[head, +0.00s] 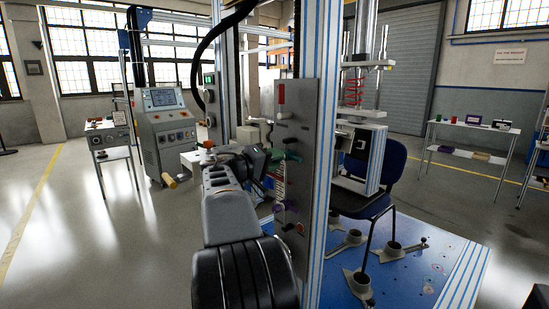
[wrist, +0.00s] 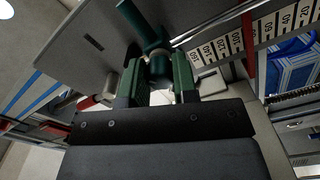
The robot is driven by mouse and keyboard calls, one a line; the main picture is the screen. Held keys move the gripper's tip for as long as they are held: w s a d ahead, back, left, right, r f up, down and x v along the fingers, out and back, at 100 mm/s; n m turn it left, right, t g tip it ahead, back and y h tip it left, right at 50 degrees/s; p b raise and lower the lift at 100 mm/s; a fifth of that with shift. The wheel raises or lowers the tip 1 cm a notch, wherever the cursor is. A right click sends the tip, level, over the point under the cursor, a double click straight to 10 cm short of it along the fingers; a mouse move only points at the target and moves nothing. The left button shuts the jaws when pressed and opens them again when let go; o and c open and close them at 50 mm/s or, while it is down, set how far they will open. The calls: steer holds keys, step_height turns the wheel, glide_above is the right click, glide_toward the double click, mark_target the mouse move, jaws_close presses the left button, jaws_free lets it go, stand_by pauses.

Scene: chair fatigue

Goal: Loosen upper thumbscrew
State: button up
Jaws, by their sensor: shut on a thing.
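The upper thumbscrew (wrist: 157,66) is a dark green knob with a bar-like handle slanting to the upper left in the wrist view. My gripper (wrist: 158,84) has its two green fingers on either side of it and is shut on it. The fingers hide part of the knob. In the head view my gripper (head: 268,168) reaches the grey upright panel (head: 295,120), where a bit of green shows (head: 291,156). How far the screw is turned cannot be told.
A numbered scale (wrist: 235,42) with a red pointer (wrist: 248,45) runs beside the knob. Lower on the panel are a purple knob (head: 288,205) and a red one (head: 300,228). A blue chair (head: 385,180) stands behind the frame's column (head: 325,130). Open floor lies left.

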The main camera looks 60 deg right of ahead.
steer(key=n+p, duration=0.1)
steer(key=n, duration=0.1)
steer(key=n+p, duration=0.1)
steer(key=n, duration=0.1)
steer(key=n+p, duration=0.1)
steer(key=n, duration=0.1)
steer(key=shift+r, duration=0.25)
steer(key=shift+f+n+p, duration=0.1)
steer(key=shift+n+p, duration=1.75)
steer(key=shift+n, duration=0.65)
steer(key=o, duration=0.9)
steer(key=shift+o, duration=0.2)
steer(key=p+v, duration=0.1)
steer(key=v, duration=1.2)
steer(key=shift+a, duration=0.35)
steer(key=shift+w, duration=0.2)
